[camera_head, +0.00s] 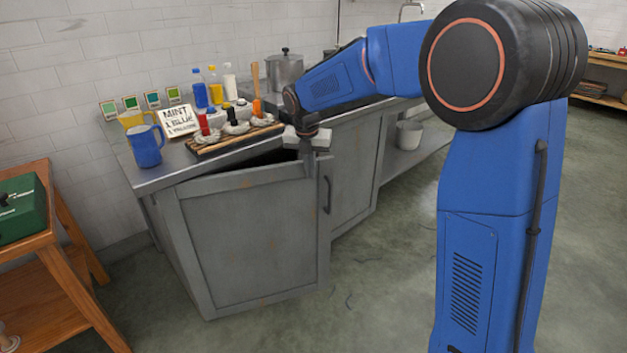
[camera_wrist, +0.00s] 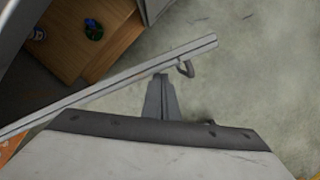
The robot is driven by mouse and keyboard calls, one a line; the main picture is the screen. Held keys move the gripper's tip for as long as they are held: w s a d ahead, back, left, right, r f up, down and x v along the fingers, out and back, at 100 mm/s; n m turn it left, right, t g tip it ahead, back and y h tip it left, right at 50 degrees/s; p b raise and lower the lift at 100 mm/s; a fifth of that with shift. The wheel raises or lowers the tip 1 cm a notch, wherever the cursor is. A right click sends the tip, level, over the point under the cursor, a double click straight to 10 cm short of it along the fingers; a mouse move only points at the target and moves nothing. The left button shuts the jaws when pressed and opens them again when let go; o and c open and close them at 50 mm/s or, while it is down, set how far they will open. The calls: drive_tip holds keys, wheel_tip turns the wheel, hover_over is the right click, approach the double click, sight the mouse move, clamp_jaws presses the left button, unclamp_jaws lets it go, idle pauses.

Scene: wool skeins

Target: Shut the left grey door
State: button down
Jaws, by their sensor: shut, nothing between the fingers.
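The left grey door (camera_head: 250,235) stands partly open, swung out from the cabinet, with a dark gap behind its top edge. Its dark handle (camera_head: 327,195) is near the free right edge. In the wrist view the door's top edge (camera_wrist: 120,83) runs diagonally, with the handle (camera_wrist: 186,68) on its outer side. My gripper (camera_head: 308,174) points down at the door's upper right, left of the handle. In the wrist view my gripper (camera_wrist: 160,77) is shut and empty on the outer side, close to the door; I cannot tell whether it touches.
The counter (camera_head: 165,178) above holds a blue jug (camera_head: 145,146), bottles and a board of skeins. Inside the cabinet a wooden shelf (camera_wrist: 75,45) shows small items. A wooden stand (camera_head: 75,260) with a green box (camera_head: 20,208) is at left. The floor before the door is clear.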

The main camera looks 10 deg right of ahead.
drive_tip(key=w+a, duration=0.3)
drive_tip(key=w, duration=1)
drive_tip(key=shift+w+a, duration=0.2)
drive_tip(key=shift+s, duration=0.1)
